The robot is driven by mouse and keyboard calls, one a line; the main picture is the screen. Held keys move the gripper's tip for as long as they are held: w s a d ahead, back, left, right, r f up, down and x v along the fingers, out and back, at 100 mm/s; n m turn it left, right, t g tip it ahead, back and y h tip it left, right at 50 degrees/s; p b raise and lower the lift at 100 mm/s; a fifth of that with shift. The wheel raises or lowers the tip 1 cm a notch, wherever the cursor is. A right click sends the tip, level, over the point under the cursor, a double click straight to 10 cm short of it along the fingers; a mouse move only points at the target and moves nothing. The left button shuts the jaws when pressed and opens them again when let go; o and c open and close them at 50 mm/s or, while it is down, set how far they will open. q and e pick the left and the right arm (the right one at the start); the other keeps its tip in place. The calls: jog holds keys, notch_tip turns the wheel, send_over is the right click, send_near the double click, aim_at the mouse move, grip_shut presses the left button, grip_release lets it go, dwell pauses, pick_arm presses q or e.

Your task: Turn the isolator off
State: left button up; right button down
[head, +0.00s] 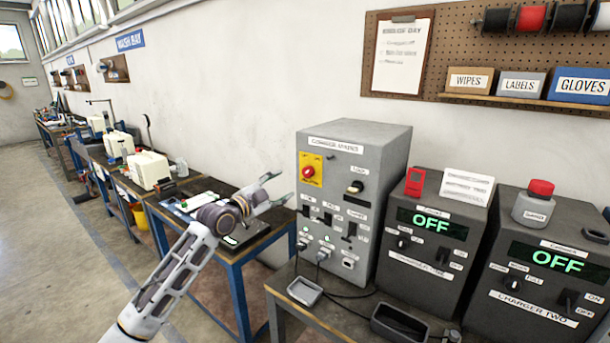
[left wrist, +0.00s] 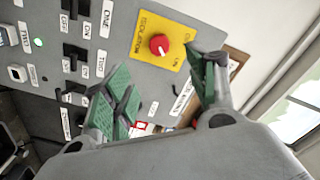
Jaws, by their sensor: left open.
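The isolator is a red rotary knob (head: 308,171) on a yellow plate (head: 316,161), high on the left of the grey mains box's (head: 381,155) front. My left gripper (head: 277,187) is open and empty, to the left of the box and a little below the knob's height in the head view. In the left wrist view its green-padded fingers (left wrist: 165,90) are spread, with the knob beyond and between them, apart from both. My right gripper is not in view.
Two dark chargers (head: 424,240) (head: 551,262) reading OFF stand right of the box. Switches and plugged cables cover the box's lower front. A small grey tray (head: 304,291) lies on the bench before it.

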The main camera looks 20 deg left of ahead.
pick_arm(q)
jog(key=shift+w+f+m, duration=0.1)
jog(key=shift+m, duration=0.5)
jog(key=shift+w, duration=0.1)
jog(key=p, duration=0.2)
send_near(305, 173)
jog(key=shift+x, duration=3.75)
jog(key=shift+p+x, duration=0.35)
jog(key=shift+x, duration=0.8)
jog(key=shift+d, duration=0.1)
